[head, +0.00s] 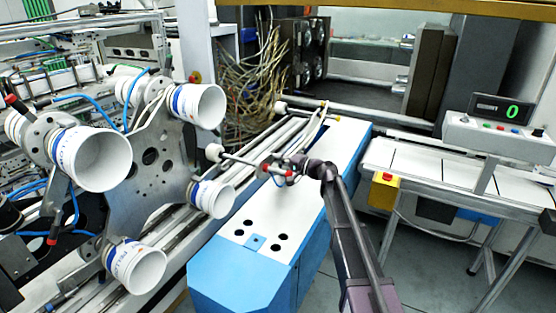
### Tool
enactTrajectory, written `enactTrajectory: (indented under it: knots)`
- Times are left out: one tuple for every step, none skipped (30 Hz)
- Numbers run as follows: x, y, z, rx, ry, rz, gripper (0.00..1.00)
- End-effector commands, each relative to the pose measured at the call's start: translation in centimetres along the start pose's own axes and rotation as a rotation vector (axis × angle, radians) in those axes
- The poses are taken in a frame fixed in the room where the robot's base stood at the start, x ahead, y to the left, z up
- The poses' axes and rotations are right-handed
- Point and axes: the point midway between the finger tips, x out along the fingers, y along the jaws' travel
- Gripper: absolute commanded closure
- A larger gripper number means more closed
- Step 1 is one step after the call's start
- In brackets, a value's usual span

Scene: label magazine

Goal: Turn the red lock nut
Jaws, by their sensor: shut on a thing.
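My arm comes in from the lower right in the head view. My gripper (286,166) is at the middle of the picture, over the white top of the blue machine. It is shut at a small red part, the red lock nut (289,173), on a thin rod assembly. The rod (242,161) runs left from there to a white round end (214,152). Another small red spot shows on the rod just left of my gripper. The fingers are small and dark, so their exact contact with the nut is hard to see.
A metal plate (150,185) with several white cups (197,105) stands at left. The blue machine (245,287) has a white top with dark holes. At right are a bench (430,170) and a control box (500,138) with a green display. Cables hang behind.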

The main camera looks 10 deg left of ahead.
Motion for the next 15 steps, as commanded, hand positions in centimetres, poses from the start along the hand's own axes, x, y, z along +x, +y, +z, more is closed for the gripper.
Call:
enactTrajectory:
  knots:
    - [0.0,-0.1,0.0,-0.007,0.000,0.000,1.00]
    - [0.0,-0.1,0.0,-0.013,0.000,0.000,1.00]
    - [0.0,-0.2,0.0,-0.022,0.000,0.000,1.00]
    - [0.0,-0.3,0.0,-0.029,0.000,0.000,1.00]
    - [0.0,-0.3,0.0,-0.038,0.000,0.000,1.00]
    - [0.0,-0.4,0.0,-0.054,0.000,0.000,1.00]
    - [0.0,-0.5,0.0,-0.065,0.000,0.000,1.00]
    - [0.0,-0.6,0.0,-0.080,0.000,0.000,1.00]
    - [0.0,-0.7,0.0,-0.100,0.000,0.000,1.00]
    - [0.0,-0.8,0.0,-0.117,0.000,0.000,1.00]
    - [0.0,-1.0,0.0,-0.135,0.000,0.000,1.00]
    - [0.0,-1.1,0.1,-0.161,0.000,-0.001,1.00]
    - [0.0,-1.3,0.1,-0.183,0.000,-0.001,1.00]
    - [0.0,-1.4,0.1,-0.204,0.000,-0.001,1.00]
    - [0.0,-1.6,0.2,-0.236,0.000,-0.001,1.00]
